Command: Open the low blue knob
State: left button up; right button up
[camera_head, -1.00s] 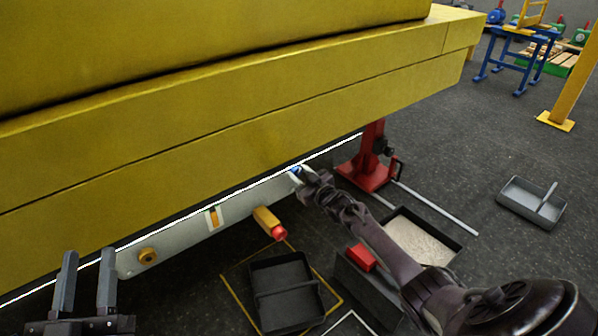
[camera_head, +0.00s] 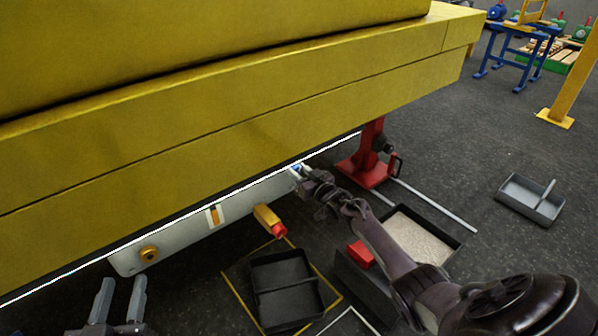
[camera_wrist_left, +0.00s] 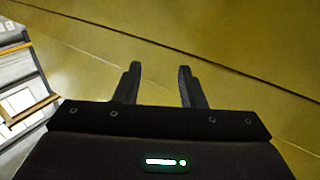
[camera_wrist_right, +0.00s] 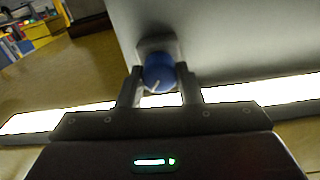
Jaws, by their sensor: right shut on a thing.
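The blue knob (camera_wrist_right: 158,74) sits on a grey mount on the pale panel in the right wrist view, with a white mark line on its face. My right gripper (camera_wrist_right: 159,88) has its fingers on either side of the knob and is shut on it. In the head view my right gripper (camera_head: 301,174) is at the far end of the light grey panel (camera_head: 185,228), under the yellow boom (camera_head: 250,130), and mostly covers the knob. My left gripper (camera_head: 120,301) is open and empty at the lower left; it also shows in the left wrist view (camera_wrist_left: 158,75).
A yellow handle with a red end (camera_head: 269,221) sticks out from the panel. A round yellow fitting (camera_head: 149,254) is at its near end. A red stand (camera_head: 370,165) is behind my right gripper. A black tray (camera_head: 284,300) and a grey tray (camera_head: 520,205) lie on the floor.

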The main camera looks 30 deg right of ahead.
aim_at(298, 171)
jog(key=shift+f, duration=0.1)
jog(key=o, duration=1)
jog(key=s+p, duration=0.1)
jog(key=s, duration=0.2)
jog(key=shift+s+p, duration=0.25)
jog(key=shift+p, duration=0.15)
pick_arm(q)
jog(key=s+a+f+g+y, duration=0.1)
jog(key=s+f+g, duration=0.4)
jog(key=f, duration=0.5)
jog(key=s+a+f+g+y+p, duration=0.1)
jog(key=s+f+g+y, duration=0.2)
jog(key=s+f+g, duration=0.3)
notch_tip(298, 171, down, 4)
jog(key=shift+s+a+r+p, duration=0.1)
jog(key=shift+s+a+p, duration=0.2)
jog(key=shift+s+a, duration=0.15)
pick_arm(e)
jog(key=s, duration=0.4)
jog(key=shift+s+d, duration=0.15)
jog(key=shift+d, duration=0.05)
